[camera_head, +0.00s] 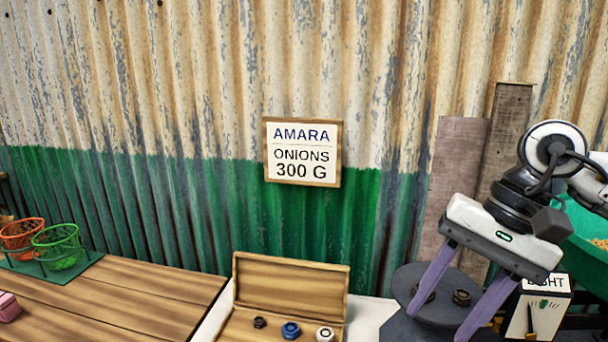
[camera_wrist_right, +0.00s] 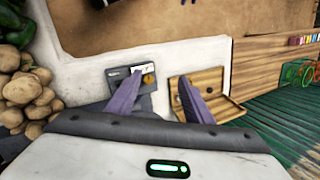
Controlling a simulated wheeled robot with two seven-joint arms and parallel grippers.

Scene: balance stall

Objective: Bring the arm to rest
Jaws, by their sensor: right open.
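My right gripper (camera_head: 436,322) reaches in from the right in the head view, its two purple fingers apart and pointing down with nothing visible between them. It hangs in front of a dark grey balance (camera_head: 408,277). A dark hex-nut weight (camera_head: 461,297) shows between the fingers, apparently on the balance behind them. In the wrist view the gripper (camera_wrist_right: 159,78) is open, with the balance (camera_wrist_right: 147,101) and the wooden weight box (camera_wrist_right: 222,77) beyond its fingertips. My left gripper is not in view.
The open weight box (camera_head: 290,275) holds a black nut (camera_head: 260,322), a blue nut (camera_head: 291,329) and a white nut (camera_head: 325,334). A sign (camera_head: 303,152) reads "AMARA ONIONS 300 G". Orange (camera_head: 20,236) and green (camera_head: 60,246) baskets stand left. Potatoes (camera_wrist_right: 22,90) lie left in the wrist view.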

